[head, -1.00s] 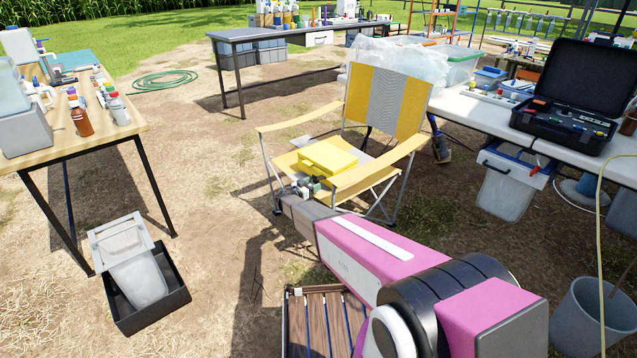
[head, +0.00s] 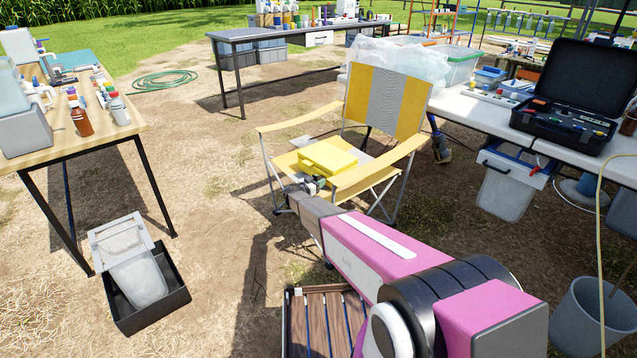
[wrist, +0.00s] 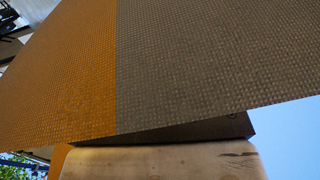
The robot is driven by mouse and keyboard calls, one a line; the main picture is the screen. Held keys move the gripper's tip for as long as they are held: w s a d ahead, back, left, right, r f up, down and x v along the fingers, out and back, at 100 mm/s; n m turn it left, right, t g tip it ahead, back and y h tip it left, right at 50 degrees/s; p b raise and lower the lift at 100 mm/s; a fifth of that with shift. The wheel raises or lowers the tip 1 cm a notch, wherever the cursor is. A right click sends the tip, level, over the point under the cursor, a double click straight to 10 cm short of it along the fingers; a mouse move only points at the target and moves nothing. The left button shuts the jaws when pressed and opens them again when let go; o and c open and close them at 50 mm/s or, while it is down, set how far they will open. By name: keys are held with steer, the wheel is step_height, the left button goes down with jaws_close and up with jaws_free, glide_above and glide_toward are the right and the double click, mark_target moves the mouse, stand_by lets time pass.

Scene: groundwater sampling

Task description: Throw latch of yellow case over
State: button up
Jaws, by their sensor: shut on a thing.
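The yellow case (head: 327,158) lies shut and flat on the seat of the folding chair (head: 365,184). My gripper (head: 313,182) is at the near edge of the case, low against its front side, and is shut on what appears to be the latch. The latch itself is too small and too hidden by my gripper to make out.
The chair's armrests (head: 380,166) flank the case on both sides, and its backrest (head: 388,100) rises behind. A table with an open black case (head: 560,125) stands to the right, a wooden table (head: 130,128) to the left. Open ground lies between.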

steer(key=shift+r, duration=0.1)
steer(key=g+y, duration=0.1)
steer(key=r+g+y, duration=0.1)
steer(key=y, duration=0.1)
steer(key=shift+s+r+g, duration=0.1)
steer(key=shift+r+g, duration=0.05)
steer(key=shift+g, duration=0.25)
steer(key=shift+w+d+r+g+y, duration=0.1)
steer(key=shift+r+g+y, duration=0.1)
steer(key=shift+g+y, duration=0.4)
steer(key=shift+w+a+r+g+y, duration=0.1)
steer(key=shift+r+g+y, duration=0.1)
steer(key=shift+g+y, duration=0.4)
steer(key=shift+w+d+r+g+y, duration=0.1)
steer(key=shift+r+g+y, duration=0.15)
steer(key=shift+y, duration=0.55)
steer(key=shift+s, duration=0.1)
steer(key=o, duration=0.9)
steer(key=shift+o, duration=0.2)
steer(key=v, duration=1)
steer(key=shift+a+r, duration=0.2)
steer(key=shift+r, duration=0.05)
